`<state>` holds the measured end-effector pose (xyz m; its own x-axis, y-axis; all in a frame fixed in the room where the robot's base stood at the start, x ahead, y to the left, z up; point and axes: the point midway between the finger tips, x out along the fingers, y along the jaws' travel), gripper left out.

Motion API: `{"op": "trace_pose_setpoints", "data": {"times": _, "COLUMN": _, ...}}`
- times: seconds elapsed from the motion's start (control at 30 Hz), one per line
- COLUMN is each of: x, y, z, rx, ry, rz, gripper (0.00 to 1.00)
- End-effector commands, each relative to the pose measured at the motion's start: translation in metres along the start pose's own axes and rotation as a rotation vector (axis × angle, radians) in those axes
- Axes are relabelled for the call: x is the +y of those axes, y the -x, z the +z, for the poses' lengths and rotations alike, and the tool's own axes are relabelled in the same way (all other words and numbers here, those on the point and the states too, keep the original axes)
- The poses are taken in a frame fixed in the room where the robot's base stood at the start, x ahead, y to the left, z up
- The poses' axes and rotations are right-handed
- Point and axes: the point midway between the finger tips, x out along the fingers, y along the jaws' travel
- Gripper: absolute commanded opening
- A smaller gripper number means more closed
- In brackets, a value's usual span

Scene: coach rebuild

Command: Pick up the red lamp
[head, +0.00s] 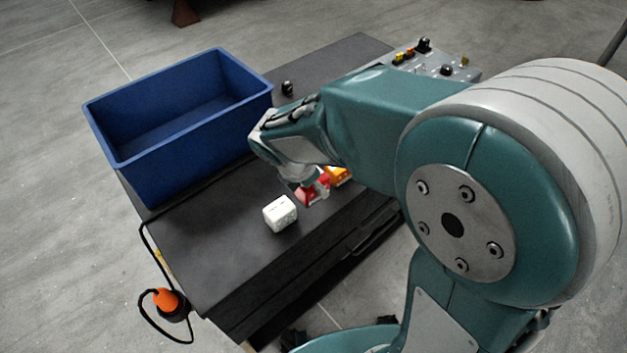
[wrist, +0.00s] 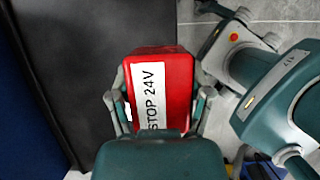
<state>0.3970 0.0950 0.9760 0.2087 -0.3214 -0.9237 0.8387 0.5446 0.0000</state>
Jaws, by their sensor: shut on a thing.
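The red lamp (head: 312,194) is a boxy red block at the end of my arm in the head view, partly hidden by my gripper (head: 318,188). In the wrist view the red lamp (wrist: 178,70) carries a white label reading "STOP 24V". My gripper (wrist: 160,88) has one finger on each side of it and is shut on it. The lamp is over the black bench top (head: 215,240). I cannot tell whether its underside touches the bench.
An orange block (head: 340,174) is just right of the red lamp. A white block (head: 280,213) is to its lower left. A blue bin (head: 185,135) stands at the back left and looks empty. A small black knob (head: 287,88) and a switch panel (head: 440,66) are farther back.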

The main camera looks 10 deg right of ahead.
Motion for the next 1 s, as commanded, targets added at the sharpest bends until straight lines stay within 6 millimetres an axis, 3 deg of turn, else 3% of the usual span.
{"op": "trace_pose_setpoints", "data": {"times": 0.5, "x": -0.053, "y": 0.044, "z": -0.029, "rx": 0.0, "ry": 0.001, "rz": 0.001, "gripper": 0.12}}
{"op": "trace_pose_setpoints", "data": {"times": 1.0, "x": -0.061, "y": 0.054, "z": -0.033, "rx": 0.001, "ry": 0.001, "rz": 0.0, "gripper": 0.12}}
